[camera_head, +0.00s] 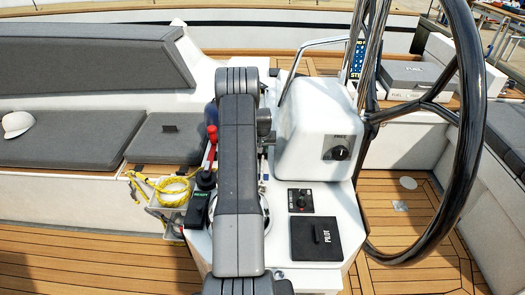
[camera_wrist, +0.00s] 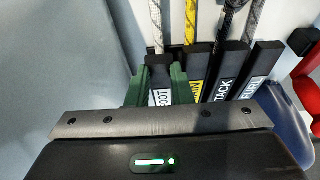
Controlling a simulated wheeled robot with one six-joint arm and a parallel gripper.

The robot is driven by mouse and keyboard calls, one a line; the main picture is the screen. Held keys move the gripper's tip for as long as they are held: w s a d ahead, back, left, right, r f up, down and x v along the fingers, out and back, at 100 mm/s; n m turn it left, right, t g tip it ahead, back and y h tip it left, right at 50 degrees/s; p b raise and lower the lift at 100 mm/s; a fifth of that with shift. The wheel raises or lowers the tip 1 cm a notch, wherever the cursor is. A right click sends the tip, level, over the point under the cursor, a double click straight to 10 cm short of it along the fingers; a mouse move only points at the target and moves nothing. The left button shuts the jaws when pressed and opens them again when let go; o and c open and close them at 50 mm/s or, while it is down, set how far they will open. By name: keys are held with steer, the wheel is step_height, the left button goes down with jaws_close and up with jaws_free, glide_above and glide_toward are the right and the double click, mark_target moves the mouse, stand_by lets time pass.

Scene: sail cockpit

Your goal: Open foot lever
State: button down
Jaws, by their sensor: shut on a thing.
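The foot lever (camera_wrist: 160,72) is a black lever with a white label reading FOOT, at the left end of a row in the wrist view. My gripper (camera_wrist: 159,86) has its green fingers on either side of this lever and is shut on it. The lever's lower part and some of its label are hidden behind the gripper body. In the head view my grey arm covers the place where the gripper and lever are.
Right of the foot lever stand a yellow-labelled lever (camera_wrist: 194,72), the TACK lever (camera_wrist: 226,72) and another labelled lever (camera_wrist: 257,69), close together. A red handle (camera_head: 210,146) is left of my arm. The white console (camera_head: 313,130) and steering wheel (camera_head: 463,130) are to the right.

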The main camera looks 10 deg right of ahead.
steer(key=shift+w+d+r+g+y, duration=0.15)
steer(key=shift+w+r+g, duration=0.25)
steer(key=shift+r+g, duration=0.35)
steer(key=shift+w+d+r+g+y, duration=0.15)
steer(key=shift+w+r+g, duration=0.35)
steer(key=shift+r, duration=0.4)
steer(key=shift+w+r+g+p, duration=0.15)
steer(key=shift+w+r+g, duration=0.25)
steer(key=shift+r+g, duration=0.25)
steer(key=shift+w+r+g+p, duration=0.15)
steer(key=shift+w+r+g, duration=0.25)
steer(key=shift+r+g, duration=0.2)
steer(key=shift+d+r, duration=0.1)
steer(key=c, duration=1.6)
jaws_free()
steer(key=shift+o, duration=0.2)
step_height(320, 180, up, 14)
steer(key=w+p, duration=0.1)
steer(key=p, duration=0.3)
steer(key=shift+w+d, duration=0.15)
steer(key=shift+w, duration=0.2)
steer(key=shift+f, duration=0.3)
